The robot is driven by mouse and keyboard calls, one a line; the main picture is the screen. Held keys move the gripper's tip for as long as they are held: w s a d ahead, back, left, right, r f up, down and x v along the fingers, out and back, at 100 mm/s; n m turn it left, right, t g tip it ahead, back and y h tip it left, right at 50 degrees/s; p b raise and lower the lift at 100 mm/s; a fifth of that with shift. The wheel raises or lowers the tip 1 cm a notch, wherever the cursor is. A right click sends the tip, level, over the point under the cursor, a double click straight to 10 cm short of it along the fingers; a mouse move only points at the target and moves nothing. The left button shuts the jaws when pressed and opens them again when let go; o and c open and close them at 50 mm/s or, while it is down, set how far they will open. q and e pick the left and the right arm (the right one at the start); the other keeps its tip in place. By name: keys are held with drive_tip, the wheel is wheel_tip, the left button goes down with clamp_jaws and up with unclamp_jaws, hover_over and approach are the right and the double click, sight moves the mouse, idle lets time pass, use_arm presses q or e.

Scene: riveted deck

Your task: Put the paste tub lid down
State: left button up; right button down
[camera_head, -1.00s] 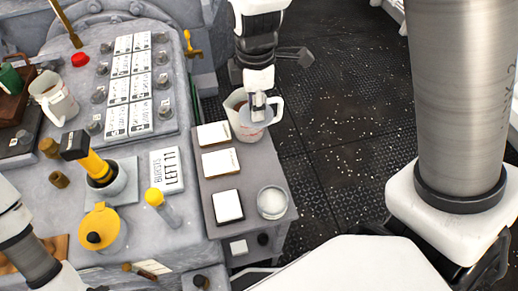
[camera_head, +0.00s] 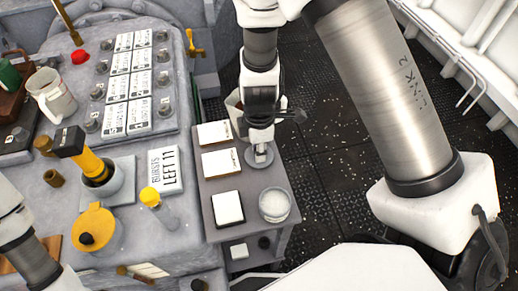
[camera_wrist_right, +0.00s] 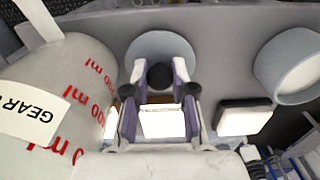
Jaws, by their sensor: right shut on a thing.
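The paste tub lid, a round grey disc (camera_head: 249,158) with a dark knob, is under my right gripper (camera_head: 260,146). In the right wrist view the lid (camera_wrist_right: 160,42) lies flat beyond the fingers, and my right gripper (camera_wrist_right: 160,88) is shut on its knob. The lid is over the grey cabinet top or on it; I cannot tell if it touches. The open paste tub (camera_head: 274,205), with white content, stands nearer the front; it also shows in the right wrist view (camera_wrist_right: 290,68). My left arm enters at the left, but its gripper is out of view.
A measuring jug (camera_head: 233,104) stands just behind my right gripper, partly hidden; in the wrist view the jug (camera_wrist_right: 75,85) is close on the left. Several white-topped blocks (camera_head: 228,208) line the cabinet's left side. The cabinet top (camera_head: 250,186) has bare room between lid and tub.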

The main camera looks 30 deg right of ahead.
drive_tip(key=shift+f, duration=0.15)
drive_tip(key=c, duration=1.2)
unclamp_jaws()
drive_tip(key=shift+c, duration=0.2)
drive_tip(key=shift+r, duration=0.55)
wheel_tip(320, 180, up, 11)
drive_tip(key=p, duration=0.2)
drive_tip(key=shift+r, duration=0.2)
